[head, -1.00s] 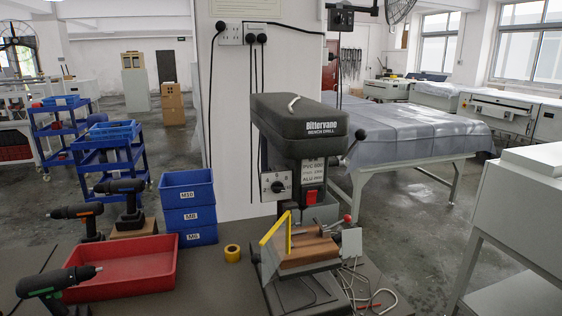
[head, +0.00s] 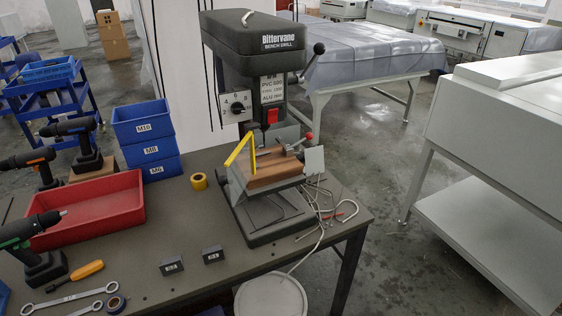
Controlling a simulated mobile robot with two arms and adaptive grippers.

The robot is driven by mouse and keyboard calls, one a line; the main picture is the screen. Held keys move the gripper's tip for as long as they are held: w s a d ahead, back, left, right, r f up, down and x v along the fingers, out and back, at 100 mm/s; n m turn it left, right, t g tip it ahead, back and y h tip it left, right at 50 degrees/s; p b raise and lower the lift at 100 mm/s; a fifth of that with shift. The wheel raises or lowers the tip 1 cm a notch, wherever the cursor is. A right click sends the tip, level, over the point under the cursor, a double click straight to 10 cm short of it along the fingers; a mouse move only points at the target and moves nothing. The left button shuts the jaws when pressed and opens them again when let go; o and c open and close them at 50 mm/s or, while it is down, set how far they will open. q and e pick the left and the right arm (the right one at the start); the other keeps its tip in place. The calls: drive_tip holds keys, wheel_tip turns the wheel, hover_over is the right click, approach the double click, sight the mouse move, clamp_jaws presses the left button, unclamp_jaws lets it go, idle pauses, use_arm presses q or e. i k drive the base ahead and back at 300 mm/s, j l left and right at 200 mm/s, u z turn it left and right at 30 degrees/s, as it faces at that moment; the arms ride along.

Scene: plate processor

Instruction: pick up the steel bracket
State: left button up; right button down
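I cannot surely pick out the steel bracket in the head view. A flat light-grey plate (head: 314,160) stands upright at the right side of the bench drill's vise, but I cannot tell if it is the bracket. Two small dark blocks with pale labels lie on the front of the workbench, a left block (head: 171,265) and a right block (head: 212,254). Neither of my grippers is in view.
The bench drill (head: 262,90) stands on the dark workbench (head: 180,225). A red tray (head: 95,212), cordless drills, a screwdriver (head: 78,275) and spanners (head: 65,300) are at left. Blue bins (head: 148,140) and yellow tape (head: 199,181) stand behind. A round white lid (head: 270,297) is below the front edge.

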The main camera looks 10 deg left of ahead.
sight(170, 266)
drive_tip(key=j+z, duration=0.15)
drive_tip(key=j, duration=0.3)
drive_tip(key=k+j+z, duration=0.15)
drive_tip(key=j, duration=0.25)
drive_tip(key=k+j+z, duration=0.15)
drive_tip(key=j, duration=0.25)
drive_tip(key=k+j+z, duration=0.15)
drive_tip(key=j, duration=0.25)
drive_tip(key=k+j+z, duration=0.15)
drive_tip(key=j, duration=0.25)
drive_tip(key=k+j, duration=0.15)
drive_tip(key=j, duration=0.25)
